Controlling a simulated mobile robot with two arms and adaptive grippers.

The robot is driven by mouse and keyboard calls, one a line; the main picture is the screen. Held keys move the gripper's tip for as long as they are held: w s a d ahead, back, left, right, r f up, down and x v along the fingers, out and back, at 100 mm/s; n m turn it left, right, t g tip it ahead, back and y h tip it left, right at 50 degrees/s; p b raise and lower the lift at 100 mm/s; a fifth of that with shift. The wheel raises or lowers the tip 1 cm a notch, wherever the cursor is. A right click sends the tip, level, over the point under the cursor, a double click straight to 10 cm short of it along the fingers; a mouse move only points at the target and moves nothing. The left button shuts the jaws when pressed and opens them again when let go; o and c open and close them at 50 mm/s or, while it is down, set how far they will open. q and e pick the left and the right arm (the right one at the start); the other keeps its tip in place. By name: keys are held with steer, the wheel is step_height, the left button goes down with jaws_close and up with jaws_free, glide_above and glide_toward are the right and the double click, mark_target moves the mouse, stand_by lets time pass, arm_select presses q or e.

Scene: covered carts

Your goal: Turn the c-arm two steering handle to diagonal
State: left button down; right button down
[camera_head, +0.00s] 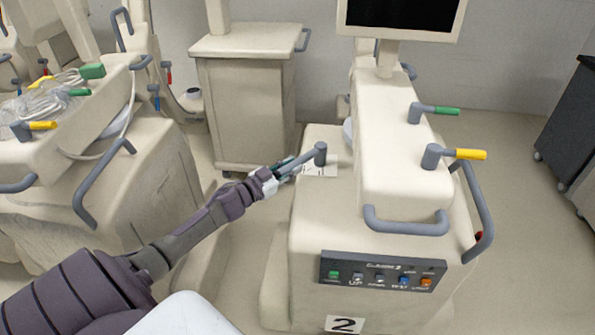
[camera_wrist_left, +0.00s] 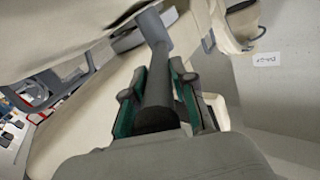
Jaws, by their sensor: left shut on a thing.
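C-arm two (camera_head: 390,160) is a cream machine with a "2" label (camera_head: 345,324) low on its front. Its grey steering handle (camera_head: 306,156) sticks out to the left from an upright post at the body's left side. My left gripper (camera_head: 283,172) reaches in from the left and is shut on the outer end of this handle. In the left wrist view the dark grey handle bar (camera_wrist_left: 157,85) lies between the green-padded fingers of the left gripper (camera_wrist_left: 155,98). The fingers hide part of the handle's end. My right gripper is not in view.
Green (camera_head: 440,110) and yellow (camera_head: 465,154) levers sit on c-arm two's top. A grey push bar (camera_head: 405,222) and a button panel (camera_head: 382,273) are at its front. A second cream machine (camera_head: 105,180) stands left, a cart (camera_head: 245,95) behind. Floor shows between them.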

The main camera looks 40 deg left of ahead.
arm_select(q)
steer(key=shift+w+a+m+h, duration=0.15)
steer(key=shift+a+m+h, duration=0.25)
steer(key=shift+a+h, duration=0.35)
steer(key=shift+a+r, duration=0.1)
steer(key=c, duration=0.9)
jaws_free()
steer(key=shift+c, duration=0.2)
steer(key=v, duration=1.2)
